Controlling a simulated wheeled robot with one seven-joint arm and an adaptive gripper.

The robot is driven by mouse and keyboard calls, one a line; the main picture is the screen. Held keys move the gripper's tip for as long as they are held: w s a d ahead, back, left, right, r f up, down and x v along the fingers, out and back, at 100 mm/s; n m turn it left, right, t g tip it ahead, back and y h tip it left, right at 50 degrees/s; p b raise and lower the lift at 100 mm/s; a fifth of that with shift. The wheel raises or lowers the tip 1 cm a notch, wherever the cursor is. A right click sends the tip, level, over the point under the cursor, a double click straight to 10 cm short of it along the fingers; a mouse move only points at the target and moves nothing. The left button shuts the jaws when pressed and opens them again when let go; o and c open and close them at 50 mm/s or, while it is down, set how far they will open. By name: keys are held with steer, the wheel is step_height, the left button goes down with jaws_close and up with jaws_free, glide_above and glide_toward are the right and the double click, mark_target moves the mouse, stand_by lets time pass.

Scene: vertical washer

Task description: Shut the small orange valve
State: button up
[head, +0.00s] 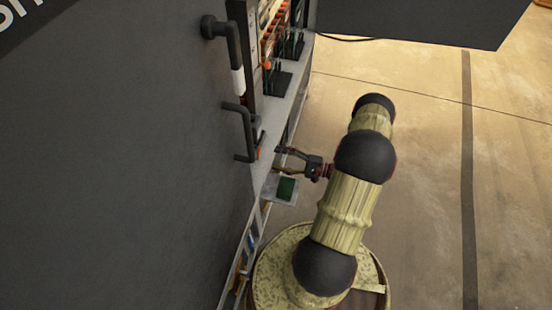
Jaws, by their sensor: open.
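A small orange part (258,153) shows beside a dark bracket-shaped handle on the machine's front. It is partly hidden, and I cannot tell whether it is the small orange valve or how it is turned. Another small orange spot (266,64) shows higher up, near the dark fittings. My gripper (277,159) points left toward the machine. Its two thin fingers are spread apart with nothing visible between them. The fingertips are just right of the first orange part and appear apart from it.
A dark handle (238,132) and a black pipe with a white band (237,82) stick out from the large dark panel (110,160). A green-topped plate (287,189) lies just below my gripper. Open concrete floor (430,120) lies to the right.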

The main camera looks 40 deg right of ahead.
steer(key=shift+v, duration=0.85)
steer(key=v, duration=1.2)
steer(key=shift+c, duration=0.8)
